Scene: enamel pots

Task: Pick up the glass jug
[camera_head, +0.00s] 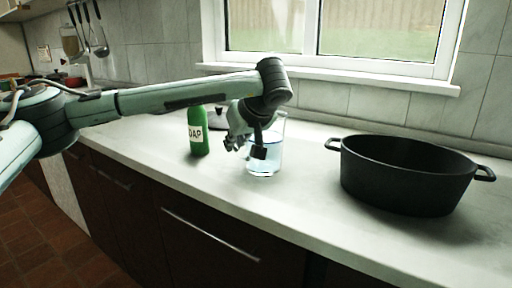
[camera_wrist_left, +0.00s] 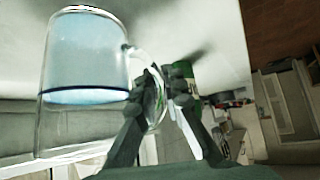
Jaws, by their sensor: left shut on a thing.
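The clear glass jug (camera_head: 266,163) holds pale blue liquid and stands upright at the middle of the counter, to the left of the black pot. I cannot tell for sure whether its base touches the counter. My left gripper (camera_head: 246,149) is at the jug's left side. In the left wrist view the jug (camera_wrist_left: 83,65) fills the left part, and its curved handle passes between the fingers of my left gripper (camera_wrist_left: 163,88), which is shut on it. The gripper hides part of the jug in the head view. My right gripper is not in view.
A green soap bottle (camera_head: 199,135) stands close to the left of the jug. A large black pot (camera_head: 405,180) with side handles is to the right. The counter (camera_head: 305,200) in front of the jug is clear.

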